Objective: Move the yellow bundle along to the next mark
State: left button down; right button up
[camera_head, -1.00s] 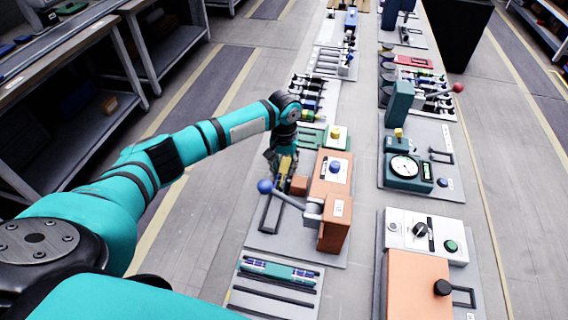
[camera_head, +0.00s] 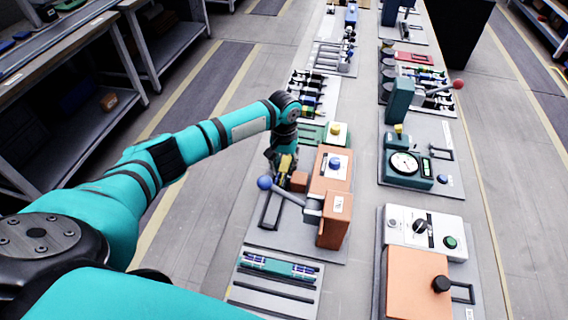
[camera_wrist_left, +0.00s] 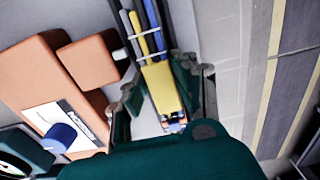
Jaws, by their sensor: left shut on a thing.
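The yellow bundle (camera_wrist_left: 161,88) is a yellow block with yellow, blue and grey strands running from its far end in the left wrist view. I cannot make out a mark beside the bundle. My right gripper is not in view.
The orange press (camera_head: 331,170) stands right beside the gripper, with a blue-knobbed lever (camera_head: 265,183) reaching out just in front. A tray with teal-and-blue pieces (camera_head: 277,268) lies nearer. A dial gauge (camera_head: 404,164) stands to the right. Floor left of the bench is free.

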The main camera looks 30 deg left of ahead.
dwell(0.4)
pick_arm(q)
jog(key=c, duration=1)
grip_release()
jog(key=shift+o, duration=0.2)
notch_tip(320, 180, up, 12)
